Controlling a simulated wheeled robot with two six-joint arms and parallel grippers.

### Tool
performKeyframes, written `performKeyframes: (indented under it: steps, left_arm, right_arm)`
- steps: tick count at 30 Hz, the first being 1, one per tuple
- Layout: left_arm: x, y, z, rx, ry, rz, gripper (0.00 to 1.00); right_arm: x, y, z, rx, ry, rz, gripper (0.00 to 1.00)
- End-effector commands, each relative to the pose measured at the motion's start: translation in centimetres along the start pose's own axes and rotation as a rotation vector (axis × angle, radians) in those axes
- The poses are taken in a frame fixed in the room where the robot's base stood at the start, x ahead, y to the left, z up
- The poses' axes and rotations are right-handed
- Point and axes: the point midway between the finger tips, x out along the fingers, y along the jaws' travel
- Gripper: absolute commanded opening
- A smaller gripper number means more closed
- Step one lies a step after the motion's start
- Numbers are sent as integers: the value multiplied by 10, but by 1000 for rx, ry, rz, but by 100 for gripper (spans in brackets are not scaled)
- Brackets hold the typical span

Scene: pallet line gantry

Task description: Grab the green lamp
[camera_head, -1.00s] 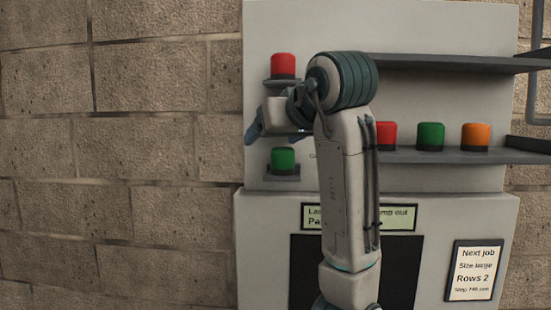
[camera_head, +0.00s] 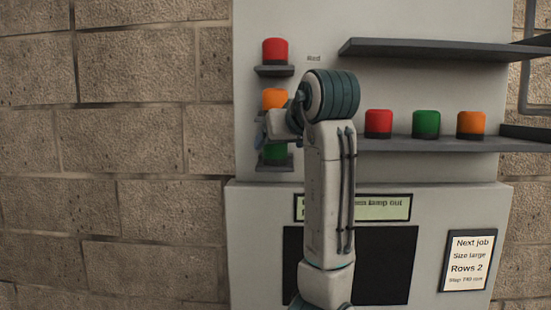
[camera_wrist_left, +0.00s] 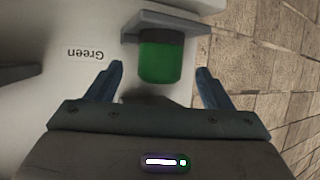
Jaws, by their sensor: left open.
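A green lamp (camera_head: 274,152) sits on the lowest small ledge at the left of the panel, partly hidden by my left gripper (camera_head: 262,143) in the head view. My left gripper (camera_wrist_left: 160,72) is open, with one blue finger to each side of the lamp's line and the lamp ahead between the tips. I cannot tell whether a finger touches it. Another green lamp (camera_head: 426,123) stands on the right shelf. My right gripper is not in view.
A red lamp (camera_head: 275,50) and an orange lamp (camera_head: 274,98) sit on ledges above the left green lamp. A red lamp (camera_head: 378,123) and an orange lamp (camera_head: 471,123) flank the other green one on the long shelf (camera_head: 430,143). A job sign (camera_head: 468,261) is lower right.

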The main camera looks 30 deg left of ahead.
Motion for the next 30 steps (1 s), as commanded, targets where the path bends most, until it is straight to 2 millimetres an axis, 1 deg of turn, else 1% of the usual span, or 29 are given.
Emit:
performKeyframes:
  steps: [1, 3, 6, 12, 13, 14, 15, 20, 21, 30]
  left_arm:
    - [10, -1, 4, 0, 1, -4, 74]
    - [16, -1, 3, -1, 1, -3, 74]
    - [20, 0, 1, 0, 0, -1, 74]
    - [19, 0, 0, 0, 0, 0, 74]
    - [19, 0, 0, 0, 0, 0, 72]
    - [19, 0, 0, 0, 0, 0, 66]
    - [19, 0, 0, 0, 0, 0, 58]
    - [19, 0, 0, 0, 0, 0, 27]
    - [19, 0, 0, 0, 0, 0, 24]
    - [19, 0, -1, 1, -1, -1, 24]
  right_arm:
    - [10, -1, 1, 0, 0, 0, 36]
    - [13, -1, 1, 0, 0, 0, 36]
    - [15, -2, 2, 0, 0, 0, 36]
    - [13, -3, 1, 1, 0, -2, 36]
    - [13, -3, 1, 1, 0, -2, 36]
    - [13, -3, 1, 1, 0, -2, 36]
    - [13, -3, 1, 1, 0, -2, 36]
    - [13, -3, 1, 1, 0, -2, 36]
    - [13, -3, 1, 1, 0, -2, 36]
    - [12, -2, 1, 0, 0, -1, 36]
